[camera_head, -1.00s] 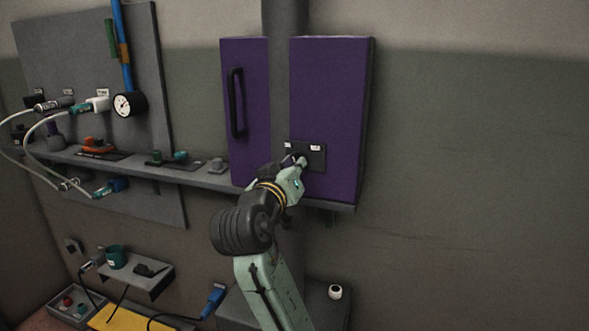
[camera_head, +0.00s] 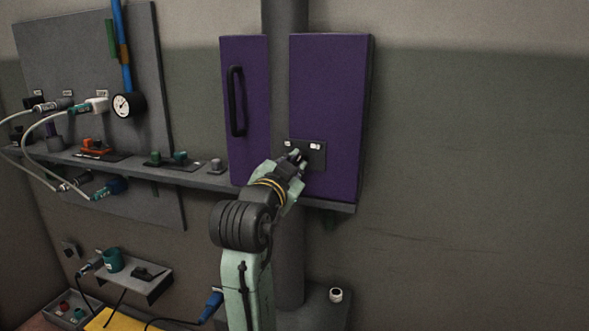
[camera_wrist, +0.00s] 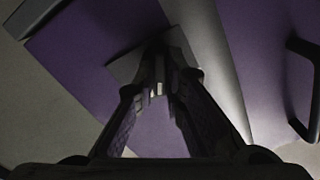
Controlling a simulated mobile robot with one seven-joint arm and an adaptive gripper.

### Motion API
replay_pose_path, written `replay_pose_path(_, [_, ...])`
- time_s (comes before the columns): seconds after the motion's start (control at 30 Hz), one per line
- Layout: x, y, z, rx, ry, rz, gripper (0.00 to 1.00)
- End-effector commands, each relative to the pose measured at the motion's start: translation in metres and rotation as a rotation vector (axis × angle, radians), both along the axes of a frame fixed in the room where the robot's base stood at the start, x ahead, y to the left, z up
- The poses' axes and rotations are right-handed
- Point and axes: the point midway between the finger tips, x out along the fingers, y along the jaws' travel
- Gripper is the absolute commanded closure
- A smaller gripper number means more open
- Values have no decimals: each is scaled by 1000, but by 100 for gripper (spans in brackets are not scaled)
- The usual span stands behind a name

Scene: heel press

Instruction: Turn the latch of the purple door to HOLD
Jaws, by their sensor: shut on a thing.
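The purple door (camera_head: 244,80), with a black bar handle (camera_head: 236,102), stands at the left of a purple cabinet panel (camera_head: 331,95). A dark latch plate (camera_head: 317,155) with two small white labels sits low on that panel. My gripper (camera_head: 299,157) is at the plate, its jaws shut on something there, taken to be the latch. The latch itself is hidden by the fingers. In the wrist view the fingers (camera_wrist: 160,85) close in toward the plate (camera_wrist: 128,66), and the held part is too dark to make out. The label words are too small to read.
A grey shelf (camera_head: 120,165) with several small fixtures runs left of the cabinet. A gauge (camera_head: 125,104), hoses and connectors are on the left board. A grey column (camera_head: 288,260) stands below the cabinet. The wall at right is bare.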

Motion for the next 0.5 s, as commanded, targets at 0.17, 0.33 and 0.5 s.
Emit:
replay_pose_path(0.17, [0, 1, -1, 122, -40, 1, 100])
replay_pose_path(0.33, [0, 0, -1, 204, -68, 0, 100])
replay_pose_path(0.5, [0, 0, 0, 253, -85, -1, 100])
